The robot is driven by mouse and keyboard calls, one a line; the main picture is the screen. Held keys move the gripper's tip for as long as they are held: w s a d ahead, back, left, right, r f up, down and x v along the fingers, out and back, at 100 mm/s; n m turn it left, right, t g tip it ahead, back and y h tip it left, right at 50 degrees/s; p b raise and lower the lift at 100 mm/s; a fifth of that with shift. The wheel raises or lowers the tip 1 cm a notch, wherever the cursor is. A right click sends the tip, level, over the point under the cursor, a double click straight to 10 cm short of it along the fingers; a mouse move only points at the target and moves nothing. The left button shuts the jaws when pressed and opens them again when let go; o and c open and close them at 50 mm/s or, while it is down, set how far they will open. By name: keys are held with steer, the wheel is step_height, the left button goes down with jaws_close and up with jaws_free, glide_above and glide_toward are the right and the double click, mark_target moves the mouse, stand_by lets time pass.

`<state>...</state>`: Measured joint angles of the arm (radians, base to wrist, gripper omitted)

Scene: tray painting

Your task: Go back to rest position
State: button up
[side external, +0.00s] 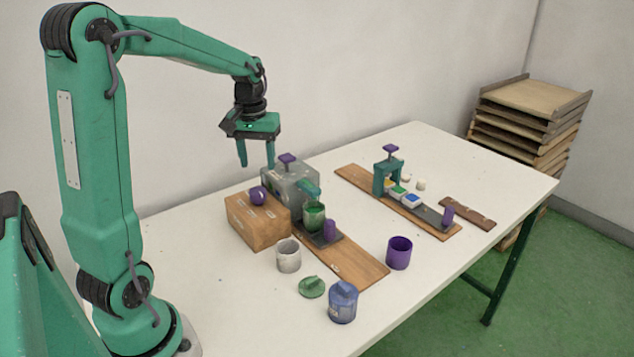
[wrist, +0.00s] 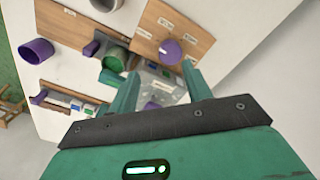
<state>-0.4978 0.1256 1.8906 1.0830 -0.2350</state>
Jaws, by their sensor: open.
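My gripper (side external: 256,163) is open and empty. In the side external view it hangs with its fingers down, above and behind the wooden box (side external: 257,220) and the grey machine (side external: 300,184). In the wrist view my gripper (wrist: 163,90) has its two fingers apart, with the grey machine below between them. The box has a purple knob (side external: 258,195), and the machine has a purple handle on top. A green container (side external: 314,216) stands at the front of the machine.
A grey cup (side external: 288,256), green lid (side external: 312,287), blue jar (side external: 342,302) and purple cup (side external: 399,253) stand on the white table. A green press (side external: 388,178) stands on a board with small paint blocks. Stacked wooden trays (side external: 530,112) stand at the back right.

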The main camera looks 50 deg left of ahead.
steer(key=s+d+r+m+t, duration=0.2)
steer(key=s+d+m, duration=0.2)
steer(key=d, duration=0.5)
steer(key=s+d+r+m+t, duration=0.2)
steer(key=s+d+m+t, duration=0.1)
steer(key=s+d, duration=0.5)
steer(key=shift+s+d+r+m, duration=0.35)
steer(key=shift+d+m, duration=0.35)
steer(key=shift+d, duration=0.35)
